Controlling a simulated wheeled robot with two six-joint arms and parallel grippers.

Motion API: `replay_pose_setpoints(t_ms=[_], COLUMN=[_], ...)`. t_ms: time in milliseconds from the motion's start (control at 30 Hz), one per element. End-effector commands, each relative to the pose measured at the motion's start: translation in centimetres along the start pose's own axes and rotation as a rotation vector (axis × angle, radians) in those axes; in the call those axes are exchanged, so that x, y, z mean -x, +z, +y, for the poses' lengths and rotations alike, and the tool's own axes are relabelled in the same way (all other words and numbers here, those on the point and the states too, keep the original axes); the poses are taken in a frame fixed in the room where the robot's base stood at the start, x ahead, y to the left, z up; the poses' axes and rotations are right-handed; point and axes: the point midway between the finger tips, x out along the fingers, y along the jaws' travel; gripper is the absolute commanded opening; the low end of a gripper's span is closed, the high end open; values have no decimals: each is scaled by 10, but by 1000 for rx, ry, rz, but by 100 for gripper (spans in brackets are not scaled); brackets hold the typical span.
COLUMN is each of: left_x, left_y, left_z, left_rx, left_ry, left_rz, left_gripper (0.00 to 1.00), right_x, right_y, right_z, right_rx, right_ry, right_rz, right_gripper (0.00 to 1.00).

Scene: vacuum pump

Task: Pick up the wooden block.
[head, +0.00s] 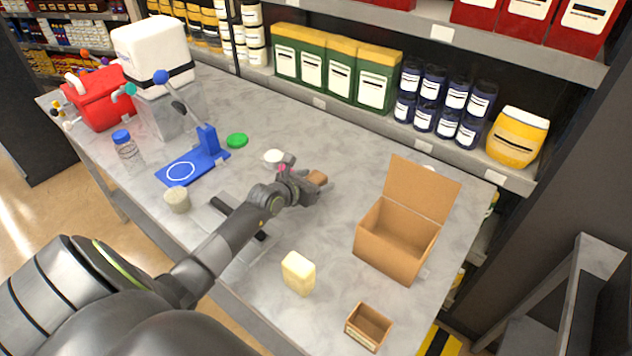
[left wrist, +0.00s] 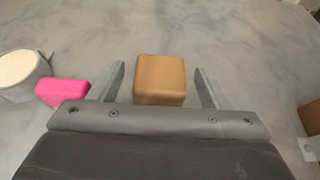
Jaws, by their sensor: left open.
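The wooden block (left wrist: 160,80) is a brown cube with rounded edges. In the left wrist view it sits on the grey table between the two fingers of my left gripper (left wrist: 161,86). The fingers are open, with a gap visible on each side of the block. In the head view the block (head: 317,178) shows just beyond the tip of my left gripper (head: 311,187), partly hidden by it. My right gripper is not in view.
A pink block (left wrist: 62,93) and a pale round container (left wrist: 22,74) are close left of my left gripper. An open cardboard box (head: 398,238) stands to the right. A cream block (head: 298,273) and small brown box (head: 368,327) are nearer the front.

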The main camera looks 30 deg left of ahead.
Motion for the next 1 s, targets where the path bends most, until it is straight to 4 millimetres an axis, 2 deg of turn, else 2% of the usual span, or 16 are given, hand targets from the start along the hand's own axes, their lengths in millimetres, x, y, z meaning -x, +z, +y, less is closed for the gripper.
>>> replay_pose_setpoints(t_ms=[200,467,833,1000], left_x=[-17,-18,-18,-18], left_y=[0,0,0,0], left_z=[0,0,0,0], left_rx=[1,0,0,0], left_ry=[1,0,0,0], left_rz=[0,0,0,-1], left_gripper=[71,71,22,20], right_x=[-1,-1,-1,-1], right_y=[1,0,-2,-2], right_z=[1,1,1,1], right_rx=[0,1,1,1], right_ry=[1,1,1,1], right_rz=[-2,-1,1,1], right_gripper=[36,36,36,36])
